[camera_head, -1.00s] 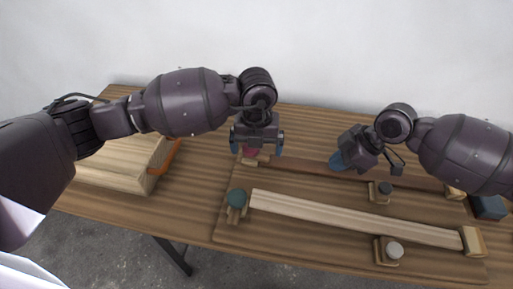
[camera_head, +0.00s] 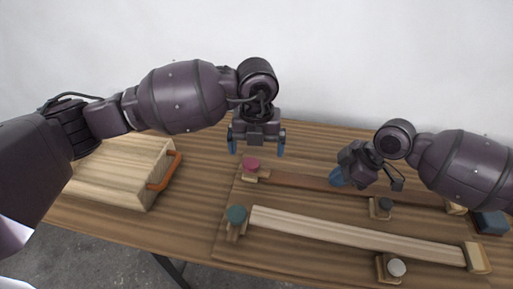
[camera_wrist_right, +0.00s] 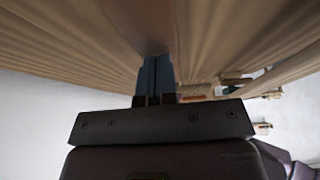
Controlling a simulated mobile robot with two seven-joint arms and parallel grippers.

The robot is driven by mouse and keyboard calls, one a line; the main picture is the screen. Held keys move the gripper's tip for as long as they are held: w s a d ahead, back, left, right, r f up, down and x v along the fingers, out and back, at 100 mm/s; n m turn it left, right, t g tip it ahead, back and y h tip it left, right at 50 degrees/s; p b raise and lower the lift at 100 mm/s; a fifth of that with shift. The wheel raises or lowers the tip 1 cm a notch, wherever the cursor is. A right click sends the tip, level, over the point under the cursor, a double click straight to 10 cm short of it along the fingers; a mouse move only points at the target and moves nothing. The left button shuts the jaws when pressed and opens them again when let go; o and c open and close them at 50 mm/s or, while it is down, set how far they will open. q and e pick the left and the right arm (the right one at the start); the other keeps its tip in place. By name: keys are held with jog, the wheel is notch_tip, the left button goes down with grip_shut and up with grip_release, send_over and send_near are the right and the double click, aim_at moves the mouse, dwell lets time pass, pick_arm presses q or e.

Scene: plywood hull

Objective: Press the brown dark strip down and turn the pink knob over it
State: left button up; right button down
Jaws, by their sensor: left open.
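The brown dark strip (camera_head: 300,181) lies along the far side of the wooden board. The pink knob (camera_head: 251,164) stands at its left end. A pale wooden piece (camera_head: 264,174) under the knob points right, at the strip's end; I cannot tell how far it overlaps the strip. My left gripper (camera_head: 256,147) is open and empty, above and behind the knob, apart from it. My right gripper (camera_head: 337,179) has its blue fingers together, tips down at the middle of the strip. In the right wrist view the fingers (camera_wrist_right: 155,75) meet in front of the strip (camera_wrist_right: 148,20).
A pale strip (camera_head: 350,233) lies nearer, with a teal knob (camera_head: 236,214) at its left. A dark knob (camera_head: 386,204) and a white knob (camera_head: 397,267) sit on blocks. A pale wooden box (camera_head: 125,170) with an orange handle (camera_head: 165,172) stands left; a dark blue block (camera_head: 490,222) lies right.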

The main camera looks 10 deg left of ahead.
pick_arm(q)
jog(key=shift+r, duration=0.1)
dwell(0.3)
notch_tip(320, 180, up, 7)
jog(key=p, duration=0.4)
jog(key=shift+r+t, duration=0.2)
jog(key=shift+t, duration=0.2)
pick_arm(e)
jog(key=shift+r, duration=3.5)
pick_arm(q)
notch_tip(320, 180, up, 6)
jog(key=f+p, duration=0.1)
jog(key=p, duration=0.3)
send_over(256, 164)
jog(key=shift+r, duration=0.2)
pick_arm(e)
notch_tip(256, 164, up, 5)
